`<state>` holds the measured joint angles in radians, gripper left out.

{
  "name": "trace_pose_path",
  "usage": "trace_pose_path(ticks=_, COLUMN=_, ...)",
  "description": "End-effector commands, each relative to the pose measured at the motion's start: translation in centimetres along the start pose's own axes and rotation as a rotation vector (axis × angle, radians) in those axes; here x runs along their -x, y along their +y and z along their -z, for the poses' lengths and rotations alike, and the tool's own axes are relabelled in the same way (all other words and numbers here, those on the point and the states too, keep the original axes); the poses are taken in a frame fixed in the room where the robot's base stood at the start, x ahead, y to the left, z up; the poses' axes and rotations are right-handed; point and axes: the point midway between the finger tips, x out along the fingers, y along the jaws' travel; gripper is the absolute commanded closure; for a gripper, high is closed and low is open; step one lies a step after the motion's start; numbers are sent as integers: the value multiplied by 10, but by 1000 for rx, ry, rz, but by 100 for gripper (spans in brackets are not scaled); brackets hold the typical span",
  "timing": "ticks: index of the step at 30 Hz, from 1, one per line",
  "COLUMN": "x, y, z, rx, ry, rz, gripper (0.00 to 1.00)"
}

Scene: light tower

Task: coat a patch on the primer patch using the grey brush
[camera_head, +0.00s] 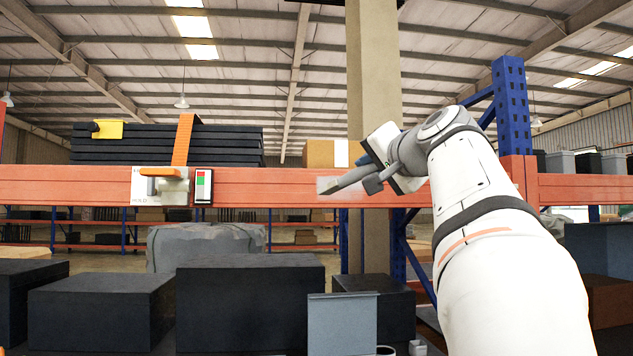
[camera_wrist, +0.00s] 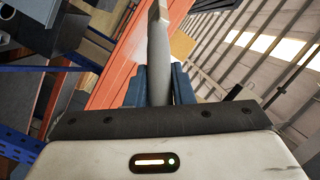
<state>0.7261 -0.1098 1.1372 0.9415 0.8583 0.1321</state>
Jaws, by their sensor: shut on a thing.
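The grey brush (camera_head: 347,180) is held in my gripper (camera_head: 375,176) and points left along the orange beam. Its tip overlaps a pale, whitish patch (camera_head: 325,181) on the beam's front face, which looks like the primer patch. I cannot tell whether the tip touches it. In the wrist view my gripper (camera_wrist: 158,82) has its two dark fingers shut on the brush handle, and the brush (camera_wrist: 158,45) runs up to the top edge. The brush and my gripper hide part of the patch.
The orange beam (camera_head: 260,186) crosses the view. A white panel with an orange handle (camera_head: 160,171) and a red-green label (camera_head: 203,187) sits on it at left. Black slabs (camera_head: 160,148) and a cardboard box (camera_head: 319,153) rest above. Dark boxes (camera_head: 250,300) stand below.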

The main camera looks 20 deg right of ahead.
Motion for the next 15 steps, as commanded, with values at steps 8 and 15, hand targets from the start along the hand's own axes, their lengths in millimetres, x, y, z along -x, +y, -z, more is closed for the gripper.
trace_pose_path(ticks=8, x=-13, y=0, z=3, rx=-1, ry=-1, rz=0, gripper=100)
trace_pose_path(ticks=15, x=-40, y=2, z=9, rx=-1, ry=-2, rz=0, gripper=100)
